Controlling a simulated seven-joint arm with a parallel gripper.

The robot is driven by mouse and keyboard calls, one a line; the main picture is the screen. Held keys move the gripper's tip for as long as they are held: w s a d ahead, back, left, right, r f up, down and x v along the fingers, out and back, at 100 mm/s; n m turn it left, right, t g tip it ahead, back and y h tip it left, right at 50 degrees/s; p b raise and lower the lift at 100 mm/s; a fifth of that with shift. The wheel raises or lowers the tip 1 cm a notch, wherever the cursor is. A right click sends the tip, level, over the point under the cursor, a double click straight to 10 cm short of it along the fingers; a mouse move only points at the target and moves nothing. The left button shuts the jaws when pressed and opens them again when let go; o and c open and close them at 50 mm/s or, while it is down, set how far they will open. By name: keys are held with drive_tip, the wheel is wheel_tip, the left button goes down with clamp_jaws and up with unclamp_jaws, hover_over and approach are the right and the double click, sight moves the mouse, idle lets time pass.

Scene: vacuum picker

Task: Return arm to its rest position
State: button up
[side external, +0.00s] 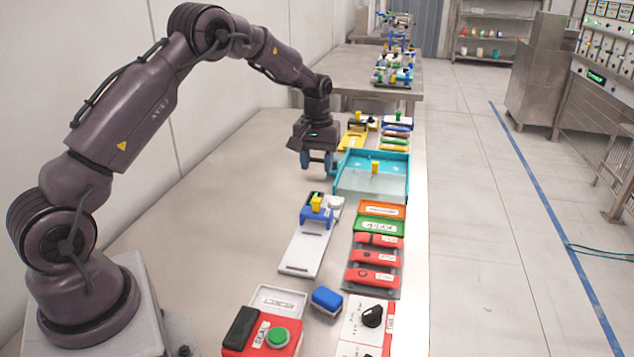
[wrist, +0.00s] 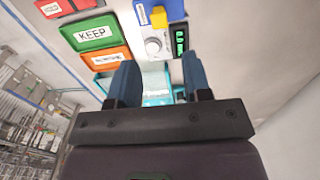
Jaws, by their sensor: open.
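My gripper (side external: 317,161) hangs beside the left edge of the teal tray (side external: 399,188), above the table. Its blue fingers are apart with nothing between them; the gap also shows in the wrist view (wrist: 160,88). The arm is stretched out over the table from its base at the left. A yellow piece (side external: 375,167) stands in the tray. A blue device with a yellow top (side external: 316,210) stands on a white rail plate (side external: 304,250), nearer the base than my gripper. The yellow part (wrist: 159,20) and a round white knob (wrist: 153,46) show beyond the fingers.
A green KEEP box (side external: 378,226), an orange box (side external: 381,210) and red boxes (side external: 376,258) line the table's right side. A red box with a green button (side external: 278,337) and a blue block (side external: 327,300) lie near the front. The table's left part (side external: 215,215) is clear.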

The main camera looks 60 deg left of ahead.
wheel_tip(320, 180, up, 2)
drive_tip(key=shift+r, duration=0.1)
idle(0.4)
drive_tip(key=s+d+r+m+t, duration=0.2)
drive_tip(key=s+d+r, duration=0.3)
drive_tip(key=s, duration=0.4)
drive_tip(key=s+d+r+m+t, duration=0.1)
drive_tip(key=s+d+r+m, duration=0.3)
drive_tip(key=s+d+r, duration=0.2)
drive_tip(key=s+d+r+m+t, duration=0.2)
drive_tip(key=s+d+r, duration=0.4)
drive_tip(key=s+d, duration=0.3)
drive_tip(key=shift+s+m+t, duration=0.3)
drive_tip(key=shift+s+m, duration=0.2)
drive_tip(key=shift+s, duration=1.25)
